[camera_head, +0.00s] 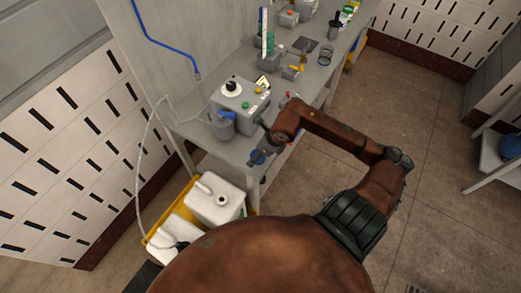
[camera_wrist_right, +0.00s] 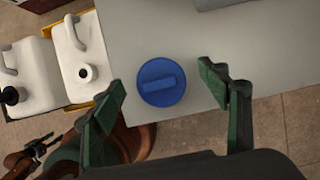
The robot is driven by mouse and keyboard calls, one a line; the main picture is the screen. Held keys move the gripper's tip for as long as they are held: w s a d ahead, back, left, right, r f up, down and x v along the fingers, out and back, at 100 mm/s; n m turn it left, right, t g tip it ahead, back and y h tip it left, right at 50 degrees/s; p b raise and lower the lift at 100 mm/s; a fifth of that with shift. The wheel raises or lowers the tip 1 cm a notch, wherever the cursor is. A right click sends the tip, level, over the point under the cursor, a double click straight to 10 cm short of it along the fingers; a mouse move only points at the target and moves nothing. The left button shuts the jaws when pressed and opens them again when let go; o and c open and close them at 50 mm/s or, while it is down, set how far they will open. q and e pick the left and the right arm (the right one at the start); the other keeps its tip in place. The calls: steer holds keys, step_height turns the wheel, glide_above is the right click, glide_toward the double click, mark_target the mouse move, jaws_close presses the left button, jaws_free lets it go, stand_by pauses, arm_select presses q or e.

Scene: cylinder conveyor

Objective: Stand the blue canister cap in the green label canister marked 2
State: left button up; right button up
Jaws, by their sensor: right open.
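The blue cap (camera_wrist_right: 161,82), a round disc with a raised bar grip, lies on the grey tabletop near its edge. It also shows partly in the head view (camera_head: 257,157). My right gripper (camera_head: 259,145) is open above it, and in the wrist view the cap sits between its spread fingers, apart from both. A white canister (camera_head: 215,201) with an uncapped mouth stands low beside the table, with a sliver of green on its side. Its mark cannot be read. What looks like my left gripper (camera_wrist_right: 38,146) is at the wrist view's lower left, too small to judge.
A second white canister (camera_head: 174,236) with a black cap stands beside the first in a yellow tray (camera_head: 152,243). A grey control box (camera_head: 241,102) and a blue-grey jug (camera_head: 222,125) stand on the table (camera_head: 196,129). Open floor lies to the right.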

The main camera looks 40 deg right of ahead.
steer(key=shift+w+f, duration=0.1)
steer(key=shift+f, duration=0.1)
steer(key=shift+r, duration=0.1)
steer(key=c, duration=1.3)
